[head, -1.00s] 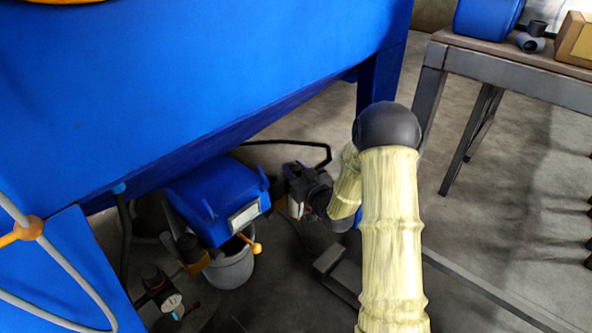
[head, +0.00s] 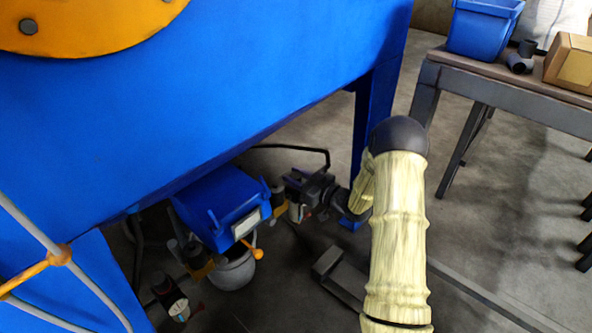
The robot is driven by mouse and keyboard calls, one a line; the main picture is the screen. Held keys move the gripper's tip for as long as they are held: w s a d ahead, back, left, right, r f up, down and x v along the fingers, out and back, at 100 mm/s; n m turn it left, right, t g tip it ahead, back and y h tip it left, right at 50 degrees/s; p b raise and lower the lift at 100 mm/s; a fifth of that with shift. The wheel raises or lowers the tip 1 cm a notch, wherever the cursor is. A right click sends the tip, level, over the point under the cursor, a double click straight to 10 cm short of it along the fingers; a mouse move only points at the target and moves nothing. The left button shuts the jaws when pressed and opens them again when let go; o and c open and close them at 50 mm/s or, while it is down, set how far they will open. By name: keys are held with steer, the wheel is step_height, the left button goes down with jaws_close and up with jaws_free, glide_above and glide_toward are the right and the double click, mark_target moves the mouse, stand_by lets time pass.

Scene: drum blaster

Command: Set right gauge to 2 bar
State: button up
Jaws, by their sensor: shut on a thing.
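My gripper (head: 305,186) is dark and small in the head view, reaching in under the blue cabinet from the right. It is shut on a part of the right regulator, probably its dark knob, but the fingers cover the held part. A small pale piece with some red (head: 294,212), possibly the right gauge, shows just below the gripper. Its dial and needle cannot be read. A left gauge (head: 179,308) with a white face sits low at the left on a dark regulator, apart from my gripper.
The blue cabinet (head: 230,85) overhangs the fittings. A table (head: 480,80) holding a blue bin (head: 482,25) stands right.

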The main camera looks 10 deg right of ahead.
mark_target(296, 175)
steer(key=n+g+y+p, duration=0.2)
steer(key=g+y, duration=0.1)
steer(key=shift+d+r+n+p, duration=0.1)
steer(key=shift+r+n+p, duration=0.05)
steer(key=shift+n+p, duration=0.25)
steer(key=shift+f+n+g+y+p, duration=0.15)
steer(key=shift+n+g+y+p, duration=0.45)
steer(key=shift+g, duration=0.55)
steer(key=shift+f+n+g+y+p, duration=0.1)
steer(key=shift+n+g+y+p, duration=0.2)
steer(key=shift+n+g+y, duration=0.55)
steer(key=shift+n+g+h, duration=0.25)
steer(key=shift+g, duration=0.25)
steer(key=o, duration=0.9)
steer(key=shift+o, duration=0.2)
steer(key=shift+r, duration=0.1)
step_height(296, 175, up, 10)
steer(key=p, duration=0.6)
